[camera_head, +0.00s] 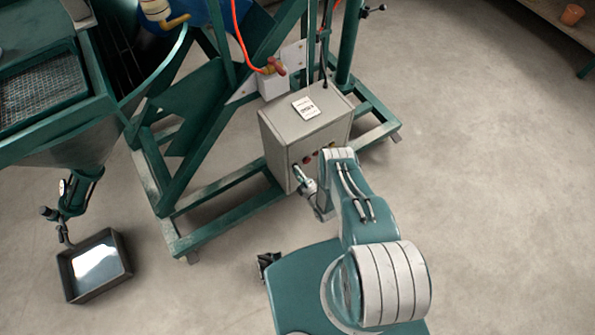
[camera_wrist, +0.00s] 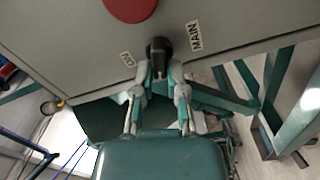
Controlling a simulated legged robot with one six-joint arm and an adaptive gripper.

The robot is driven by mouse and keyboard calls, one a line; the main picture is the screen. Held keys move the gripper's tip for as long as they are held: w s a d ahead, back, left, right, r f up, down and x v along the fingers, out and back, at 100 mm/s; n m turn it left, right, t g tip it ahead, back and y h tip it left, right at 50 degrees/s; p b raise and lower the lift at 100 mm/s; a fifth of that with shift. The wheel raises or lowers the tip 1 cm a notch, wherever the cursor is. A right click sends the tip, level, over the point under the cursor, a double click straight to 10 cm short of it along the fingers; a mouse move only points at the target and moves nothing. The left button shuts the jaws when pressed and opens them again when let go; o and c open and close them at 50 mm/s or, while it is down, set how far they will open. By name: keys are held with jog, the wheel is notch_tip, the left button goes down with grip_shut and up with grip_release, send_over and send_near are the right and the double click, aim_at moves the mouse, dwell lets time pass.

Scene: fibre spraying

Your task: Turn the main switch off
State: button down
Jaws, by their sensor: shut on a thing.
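The main switch (camera_wrist: 159,47) is a black knob on the grey control box, beside a white label (camera_wrist: 194,35) reading MAIN, in the wrist view. My gripper (camera_wrist: 160,72) is shut on this knob, with one finger on each side. The fingers hide the knob's lower part, and I cannot tell which position it is turned to. In the head view the grey control box (camera_head: 283,140) stands on the green frame, and my gripper (camera_head: 304,178) is at its front face. The switch itself is hard to make out there.
A large red button (camera_wrist: 130,7) and a smaller white label (camera_wrist: 128,59) are near the knob. Green frame legs (camera_head: 225,212) surround the box. A dark tray (camera_head: 107,283) lies on the floor at left.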

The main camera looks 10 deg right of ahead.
aim_at(291, 153)
jog(key=shift+a+f+n, duration=0.1)
jog(key=shift+n, duration=0.75)
jog(key=shift+a+f+n, duration=0.1)
jog(key=shift+n, duration=0.75)
jog(key=c, duration=0.7)
grip_release()
notch_tip(291, 153, up, 10)
jog(key=shift+f, duration=0.1)
